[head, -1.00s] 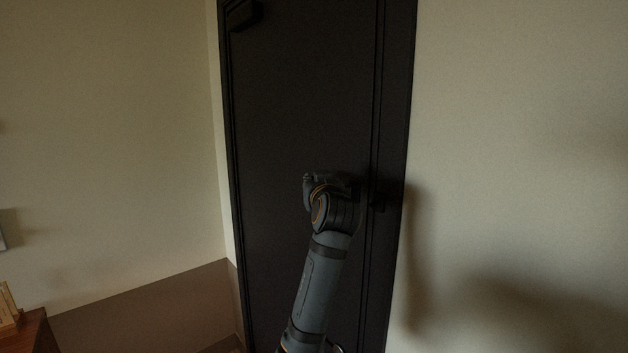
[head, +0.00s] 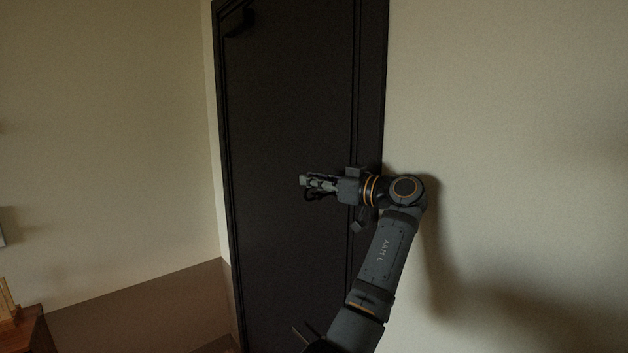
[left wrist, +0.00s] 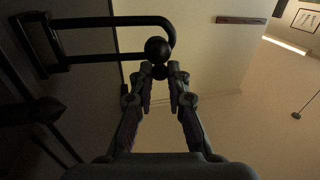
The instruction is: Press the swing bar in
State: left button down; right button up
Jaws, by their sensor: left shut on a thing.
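The swing bar (left wrist: 110,21) is a dark U-shaped loop at the upper left of the left wrist view, with a round dark ball (left wrist: 157,47) by its curved end. My left gripper (left wrist: 160,71) has its fingertips nearly together on a small dark part just below that ball. The part looks like it belongs to the swing bar, though the tips hide most of it. In the head view my left gripper (head: 303,182) points left across the dark door (head: 285,110). There the bar is hard to make out against the door. My right gripper is not in view.
The door's dark frame (head: 371,80) meets a bare pale wall (head: 510,120) on the right, with my left wrist joint close in front. A wooden cabinet (head: 30,330) stands at the lower left. A dark closer box (head: 238,22) is at the door's top.

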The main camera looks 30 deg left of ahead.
aim_at(316, 193)
pick_arm(q)
jog(key=shift+d+r+n+g, duration=0.1)
jog(key=shift+d+n+g, duration=0.15)
jog(key=shift+g, duration=0.25)
jog(key=c, duration=1.3)
grip_release()
notch_tip(316, 193, up, 10)
